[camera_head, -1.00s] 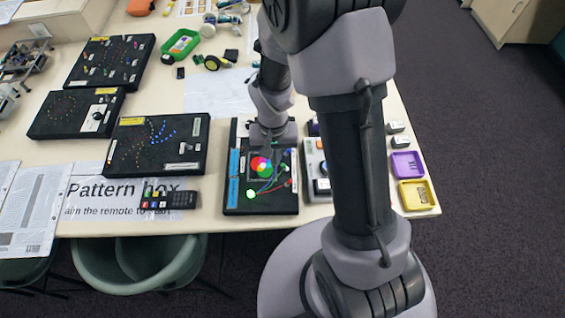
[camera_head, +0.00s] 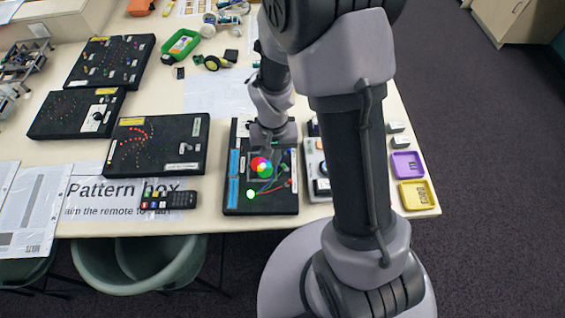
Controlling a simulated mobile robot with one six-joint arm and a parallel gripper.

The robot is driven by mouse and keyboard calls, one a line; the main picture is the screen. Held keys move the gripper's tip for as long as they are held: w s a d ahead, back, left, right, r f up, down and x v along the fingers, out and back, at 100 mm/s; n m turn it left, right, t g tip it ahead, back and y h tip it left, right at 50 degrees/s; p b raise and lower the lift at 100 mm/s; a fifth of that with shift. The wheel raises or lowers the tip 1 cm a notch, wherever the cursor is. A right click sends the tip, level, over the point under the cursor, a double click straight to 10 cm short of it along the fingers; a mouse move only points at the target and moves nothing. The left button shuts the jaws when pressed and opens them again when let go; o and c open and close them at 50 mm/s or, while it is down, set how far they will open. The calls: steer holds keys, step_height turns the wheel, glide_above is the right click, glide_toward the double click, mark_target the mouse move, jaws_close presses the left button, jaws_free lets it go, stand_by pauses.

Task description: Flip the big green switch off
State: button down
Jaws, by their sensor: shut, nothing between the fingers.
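A black panel box (camera_head: 238,205) lies near the table's front edge, with a blue strip on its left side and overlapping red, green and blue light discs (camera_head: 262,166). A bright green round spot (camera_head: 250,194) glows on its lower left; I cannot tell whether it is a lamp or part of a switch. My gripper (camera_head: 273,145) is over the upper part of this box, pointing down, shut and empty. I cannot tell whether it touches anything. A small bit of green shows at its fingertips. The big green switch is not clearly visible; my gripper covers that part of the panel.
A grey box with buttons (camera_head: 313,160) stands close right, partly behind my arm. Purple (camera_head: 407,165) and yellow (camera_head: 429,194) trays sit at the right edge. A black pattern box (camera_head: 190,138) lies left, with a remote (camera_head: 170,200) in front of it.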

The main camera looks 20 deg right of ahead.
mark_target(281, 165)
stand_by(0.4)
steer(key=shift+f+b, duration=1.85)
steer(key=shift+f, duration=0.1)
steer(key=shift+s+d, duration=0.2)
steer(key=shift+d, duration=0.3)
steer(key=shift+s+d, duration=0.1)
steer(key=shift+d, duration=0.15)
steer(key=r+p, duration=0.1)
steer(key=r, duration=0.1)
steer(key=r+p, duration=0.4)
steer(key=r, duration=0.1)
steer(key=shift+a, duration=0.3)
